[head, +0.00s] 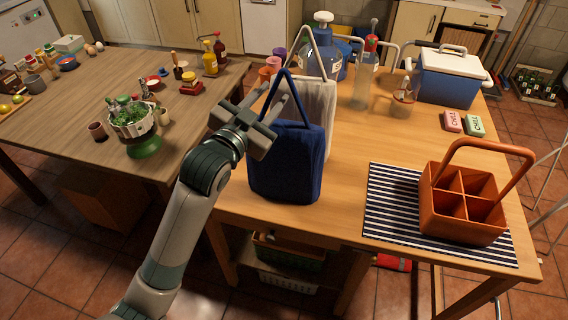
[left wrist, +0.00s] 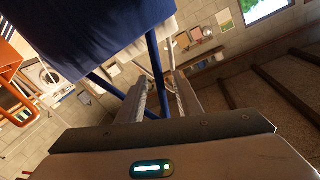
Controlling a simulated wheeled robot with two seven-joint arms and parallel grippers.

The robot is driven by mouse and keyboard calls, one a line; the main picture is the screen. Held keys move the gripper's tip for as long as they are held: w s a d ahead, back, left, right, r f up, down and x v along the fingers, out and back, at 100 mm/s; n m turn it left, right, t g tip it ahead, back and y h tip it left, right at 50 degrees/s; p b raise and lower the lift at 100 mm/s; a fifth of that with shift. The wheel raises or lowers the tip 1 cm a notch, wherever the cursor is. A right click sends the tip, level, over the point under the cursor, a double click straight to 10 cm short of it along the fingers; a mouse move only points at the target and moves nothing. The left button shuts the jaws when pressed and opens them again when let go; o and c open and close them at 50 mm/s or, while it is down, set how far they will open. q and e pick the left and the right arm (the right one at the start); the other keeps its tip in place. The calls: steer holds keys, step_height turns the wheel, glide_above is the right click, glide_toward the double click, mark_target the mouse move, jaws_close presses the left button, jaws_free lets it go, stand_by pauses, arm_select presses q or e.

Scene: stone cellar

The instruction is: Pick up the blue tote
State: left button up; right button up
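The blue tote (head: 287,160) stands upright near the left edge of the wooden table, its thin handle looping up above it. My left gripper (head: 277,93) is at the handle, above the tote's body, with its two fingers apart. In the left wrist view, the blue cloth (left wrist: 85,35) fills the upper left. A blue handle strap (left wrist: 153,65) runs down between the open fingers (left wrist: 165,92), and another strap passes by the left finger. I cannot tell whether either finger touches the handle. My right gripper is not in view.
A white tote (head: 317,105) stands right behind the blue one. Farther back are a blue jug (head: 325,58), a clear dispenser (head: 364,82) and a cooler (head: 449,80). An orange caddy (head: 464,205) sits on a striped mat (head: 388,212). The table between is clear.

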arm_select(q)
jaws_close()
stand_by(1.4)
